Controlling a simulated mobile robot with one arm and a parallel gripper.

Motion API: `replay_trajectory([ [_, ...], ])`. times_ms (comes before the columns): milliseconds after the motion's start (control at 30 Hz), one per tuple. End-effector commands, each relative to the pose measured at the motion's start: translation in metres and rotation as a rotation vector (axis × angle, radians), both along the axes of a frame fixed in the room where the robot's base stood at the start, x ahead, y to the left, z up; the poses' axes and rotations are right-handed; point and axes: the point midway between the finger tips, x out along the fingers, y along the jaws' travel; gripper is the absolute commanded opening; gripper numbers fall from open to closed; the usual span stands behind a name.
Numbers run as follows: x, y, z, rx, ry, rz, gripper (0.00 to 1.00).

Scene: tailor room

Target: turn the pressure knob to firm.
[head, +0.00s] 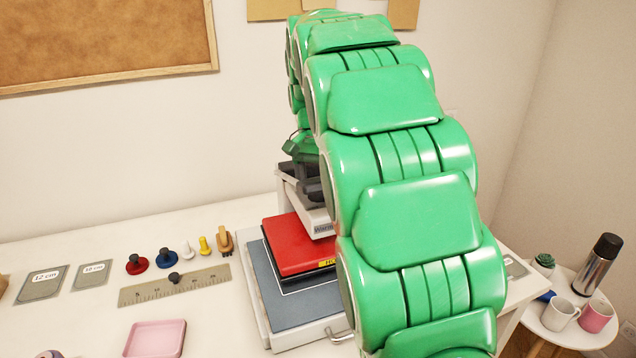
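My green arm reaches from the lower right up and back over a white press-like machine (318,222). Dark parts at the arm's far end, by the machine's top, look like my gripper (307,177). Its fingertips are not clear, so I cannot tell whether it is open or shut or touches anything. I cannot make out the pressure knob or its setting; my arm covers much of the machine.
To the left are a ruler (150,294), pink tray (155,339), size cards (92,273) and several small pegs. A side table (563,334) at right holds mugs and a flask.

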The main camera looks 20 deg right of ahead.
Motion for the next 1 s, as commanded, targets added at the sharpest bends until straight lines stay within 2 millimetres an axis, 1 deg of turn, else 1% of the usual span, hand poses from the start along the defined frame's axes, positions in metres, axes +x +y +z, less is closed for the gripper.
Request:
replay_trajectory([
  [167, 0.002, 0.000, 0.015, -0.001, -0.004, 0.000, 0.73],
  [400, 0.003, 0.002, 0.045, -0.001, -0.006, 0.000, 0.73],
  [600, 0.004, 0.003, 0.066, -0.001, -0.002, 0.000, 0.73],
  [733, 0.004, 0.003, 0.073, 0.000, -0.004, 0.000, 0.73],
  [1000, 0.003, 0.004, 0.074, -0.001, -0.001, 0.000, 0.73],
])
